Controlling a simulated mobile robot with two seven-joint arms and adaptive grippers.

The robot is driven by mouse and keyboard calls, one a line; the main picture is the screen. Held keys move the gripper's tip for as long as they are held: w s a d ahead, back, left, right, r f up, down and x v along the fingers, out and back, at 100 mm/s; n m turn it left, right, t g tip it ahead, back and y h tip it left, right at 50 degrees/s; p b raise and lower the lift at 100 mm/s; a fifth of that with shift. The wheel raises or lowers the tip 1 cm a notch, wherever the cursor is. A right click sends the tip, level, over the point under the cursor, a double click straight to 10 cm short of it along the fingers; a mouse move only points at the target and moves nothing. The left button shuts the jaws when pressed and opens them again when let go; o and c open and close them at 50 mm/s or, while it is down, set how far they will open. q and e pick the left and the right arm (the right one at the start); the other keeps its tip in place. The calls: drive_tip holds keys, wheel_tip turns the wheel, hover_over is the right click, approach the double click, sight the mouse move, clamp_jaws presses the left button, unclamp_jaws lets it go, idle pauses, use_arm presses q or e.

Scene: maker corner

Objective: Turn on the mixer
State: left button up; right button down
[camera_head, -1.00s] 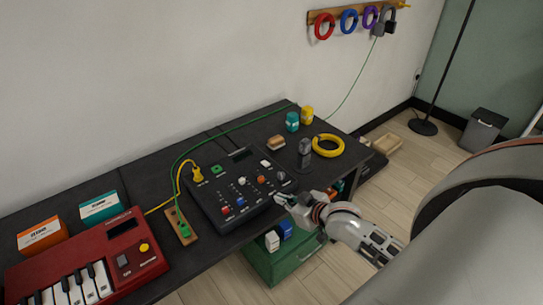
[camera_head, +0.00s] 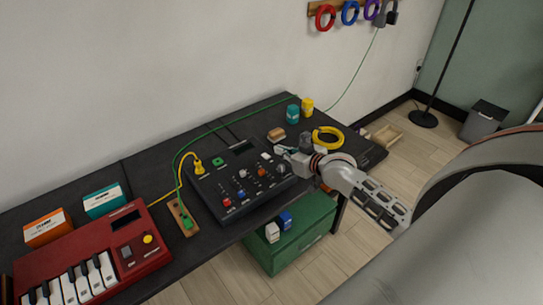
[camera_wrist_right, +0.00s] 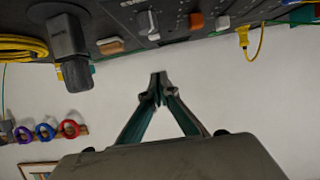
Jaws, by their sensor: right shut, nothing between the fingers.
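The mixer (camera_head: 238,182) is a black panel with knobs, sliders and a small screen, lying on the dark workbench. A yellow plug (camera_head: 199,168) sits at its back left corner, beside a green button or socket (camera_head: 218,161). A white switch or cap (camera_head: 267,157) is on its back right part. My right gripper (camera_head: 281,151) is shut and empty, over the mixer's right edge near that white part. In the right wrist view its fingertips (camera_wrist_right: 158,76) meet, with the mixer's controls at the top of the picture. Whether it touches the mixer I cannot tell. My left gripper is out of view.
A red keyboard (camera_head: 93,254) and two boxes stand at the left. A dark upright object (camera_head: 305,141), a yellow cable coil (camera_head: 328,137) and two small jars are near my right gripper. A green crate (camera_head: 292,233) stands below the bench's front edge.

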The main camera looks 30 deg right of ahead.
hover_over(271, 162)
drive_tip(key=shift+w+f, duration=0.25)
drive_tip(key=shift+f, duration=0.85)
drive_tip(key=f, duration=0.2)
drive_tip(key=shift+s+f, duration=0.2)
drive_tip(key=shift+f, duration=0.1)
drive_tip(key=shift+s+f, duration=0.1)
drive_tip(key=shift+f, duration=0.65)
